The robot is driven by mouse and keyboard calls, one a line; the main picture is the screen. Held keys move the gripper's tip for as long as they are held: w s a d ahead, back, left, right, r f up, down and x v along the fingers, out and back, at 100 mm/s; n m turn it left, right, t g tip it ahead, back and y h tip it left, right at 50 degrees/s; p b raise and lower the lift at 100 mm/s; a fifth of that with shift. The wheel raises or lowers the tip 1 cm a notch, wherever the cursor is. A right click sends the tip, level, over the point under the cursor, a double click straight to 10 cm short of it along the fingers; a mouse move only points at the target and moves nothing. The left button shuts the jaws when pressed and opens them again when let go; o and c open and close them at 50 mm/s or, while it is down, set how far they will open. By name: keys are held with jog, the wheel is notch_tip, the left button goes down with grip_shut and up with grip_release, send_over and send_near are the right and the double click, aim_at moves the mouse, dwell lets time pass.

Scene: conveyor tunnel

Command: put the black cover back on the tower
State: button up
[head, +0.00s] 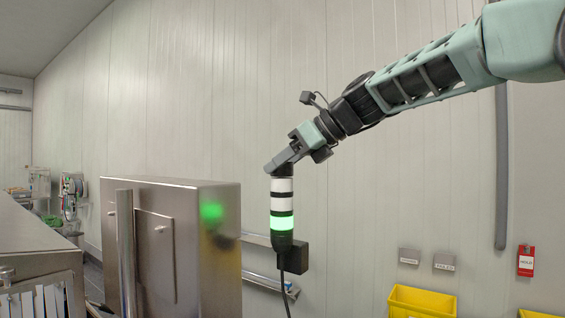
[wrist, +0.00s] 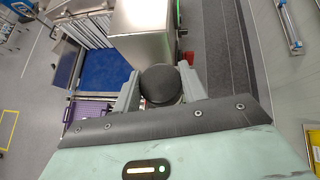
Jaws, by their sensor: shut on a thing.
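In the wrist view my gripper (wrist: 160,82) is shut on the round black cover (wrist: 160,86), one finger on each side. In the head view the fingers mostly hide the cover; it is right at the tower's top, in line with it. I cannot tell whether it is fully seated.
A steel cabinet (head: 198,245) stands left of the tower; it also shows in the wrist view (wrist: 150,32). A yellow bin (head: 422,302) is at the lower right. A cable (head: 284,292) hangs below the tower. The wall (head: 225,95) above is clear.

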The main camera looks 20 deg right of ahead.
jog(key=shift+f, duration=0.2)
jog(key=o, duration=1.5)
jog(key=shift+c, duration=0.2)
jog(key=b+v, duration=0.3)
jog(key=v, duration=1.4)
jog(key=shift+d+b, duration=0.25)
jog(key=shift+b, duration=0.15)
jog(key=shift+r, duration=0.15)
